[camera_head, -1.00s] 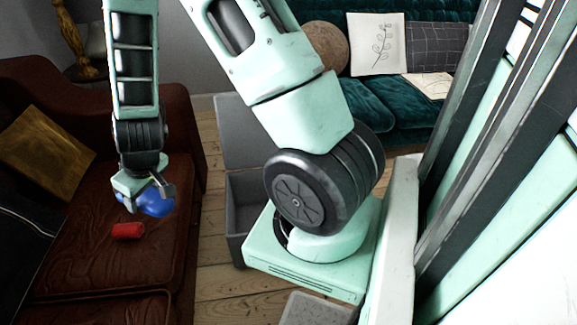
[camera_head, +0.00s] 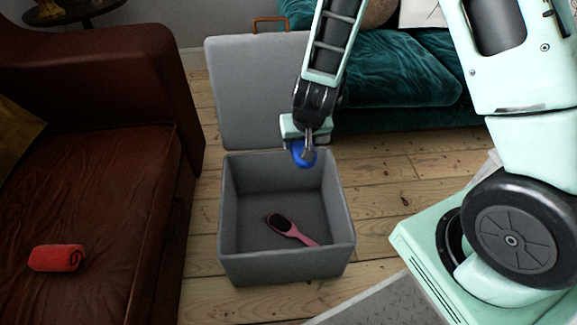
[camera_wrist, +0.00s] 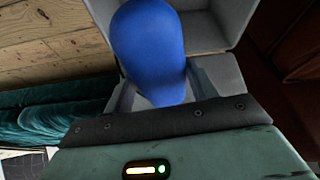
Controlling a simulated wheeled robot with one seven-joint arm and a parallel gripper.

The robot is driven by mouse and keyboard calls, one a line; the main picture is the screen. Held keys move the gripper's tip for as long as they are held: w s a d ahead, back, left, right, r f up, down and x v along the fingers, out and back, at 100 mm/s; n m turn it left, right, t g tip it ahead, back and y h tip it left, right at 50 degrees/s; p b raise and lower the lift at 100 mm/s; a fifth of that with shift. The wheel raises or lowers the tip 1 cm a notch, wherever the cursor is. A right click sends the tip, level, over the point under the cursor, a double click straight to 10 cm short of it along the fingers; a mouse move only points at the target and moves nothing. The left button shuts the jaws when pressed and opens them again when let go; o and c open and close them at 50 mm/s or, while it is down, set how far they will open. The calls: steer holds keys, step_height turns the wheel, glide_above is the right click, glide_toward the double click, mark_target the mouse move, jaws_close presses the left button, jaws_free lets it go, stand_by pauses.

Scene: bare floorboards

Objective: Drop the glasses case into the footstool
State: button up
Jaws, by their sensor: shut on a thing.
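The blue glasses case (camera_head: 302,155) is held in my gripper (camera_head: 306,150), which is shut on it. In the wrist view the glasses case (camera_wrist: 150,50) fills the upper middle and hides much of what lies behind it. The grey footstool (camera_head: 286,268) is an open box on the floor with its lid (camera_head: 255,90) raised at the back. In the head view my gripper and the case show over the footstool's back right part, above its rim. The footstool's grey wall (camera_wrist: 222,75) also shows behind the case in the wrist view.
A pink hairbrush (camera_head: 288,229) lies inside the footstool. A teal sofa (camera_head: 400,75) is behind. Bare floorboards (camera_head: 385,190) lie right of the footstool.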

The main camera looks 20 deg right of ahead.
steer(key=w+a+f+m+b, duration=0.1)
steer(key=a+f+m+b, duration=0.1)
steer(key=a+f+b, duration=0.3)
step_height(320, 180, down, 8)
steer(key=b, duration=0.4)
steer(key=shift+w+r+h+b, duration=0.15)
steer(key=shift+r+h+b, duration=0.1)
steer(key=shift+h+b, duration=0.15)
steer(key=o, duration=1.1)
steer(key=p+v, duration=1.3)
steer(key=v, duration=0.4)
steer(key=shift+r, duration=0.3)
steer(key=shift+w, duration=0.1)
